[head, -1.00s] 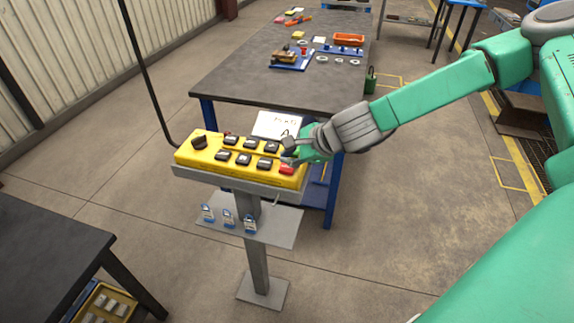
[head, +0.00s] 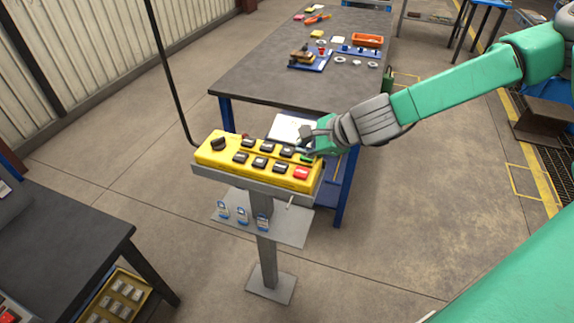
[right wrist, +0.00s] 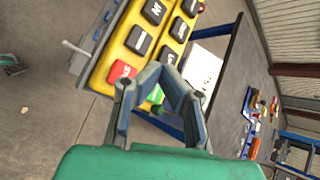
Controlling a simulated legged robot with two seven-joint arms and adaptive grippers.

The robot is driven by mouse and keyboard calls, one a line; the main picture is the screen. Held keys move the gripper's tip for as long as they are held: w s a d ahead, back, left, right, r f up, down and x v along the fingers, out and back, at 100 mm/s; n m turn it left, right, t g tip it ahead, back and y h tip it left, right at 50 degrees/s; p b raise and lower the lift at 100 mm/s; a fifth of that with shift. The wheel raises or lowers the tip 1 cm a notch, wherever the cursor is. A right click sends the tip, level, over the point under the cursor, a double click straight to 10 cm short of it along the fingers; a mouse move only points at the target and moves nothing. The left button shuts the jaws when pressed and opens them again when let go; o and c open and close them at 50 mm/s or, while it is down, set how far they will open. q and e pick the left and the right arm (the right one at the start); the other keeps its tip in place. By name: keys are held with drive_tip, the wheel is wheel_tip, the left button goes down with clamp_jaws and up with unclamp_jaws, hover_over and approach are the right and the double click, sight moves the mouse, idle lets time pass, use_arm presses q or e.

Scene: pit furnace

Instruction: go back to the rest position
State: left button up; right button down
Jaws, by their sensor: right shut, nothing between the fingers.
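My right gripper (head: 308,146) is shut and empty. In the head view it is at the right end of the yellow control box (head: 212,155), just above and behind the red button (head: 302,173). In the right wrist view its fingers (right wrist: 160,72) meet in front of the yellow box (right wrist: 106,68). My left gripper is in neither view.
The box stands on a grey post (head: 267,255) with a shelf (head: 290,228) holding blue padlocks. A workbench (head: 270,75) with tools and an orange tray (head: 367,40) is behind. A dark table (head: 70,255) is at left.

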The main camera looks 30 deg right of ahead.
drive_tip(key=s+a+f+n+g+b, duration=0.2)
drive_tip(key=s+a+f+n+b, duration=0.15)
drive_tip(key=f, duration=0.35)
drive_tip(key=s+a+f+n+g+b, duration=0.1)
drive_tip(key=s+a+f+n+b, duration=0.15)
drive_tip(key=s+f, duration=0.3)
drive_tip(key=s+a+f+n+g+b, duration=0.2)
drive_tip(key=s+f+n, duration=0.2)
drive_tip(key=f, duration=0.3)
drive_tip(key=s+d+f+n+g+h+b, duration=0.1)
drive_tip(key=s+d+f+n+b, duration=0.1)
drive_tip(key=s+f+n+b, duration=0.2)
drive_tip(key=s+d+f+n+g+h+b, duration=0.2)
drive_tip(key=s+f+n+b, duration=0.2)
drive_tip(key=s+f+n, duration=0.5)
drive_tip(key=s+f, duration=0.1)
drive_tip(key=s, duration=0.3)
drive_tip(key=shift+d, duration=0.25)
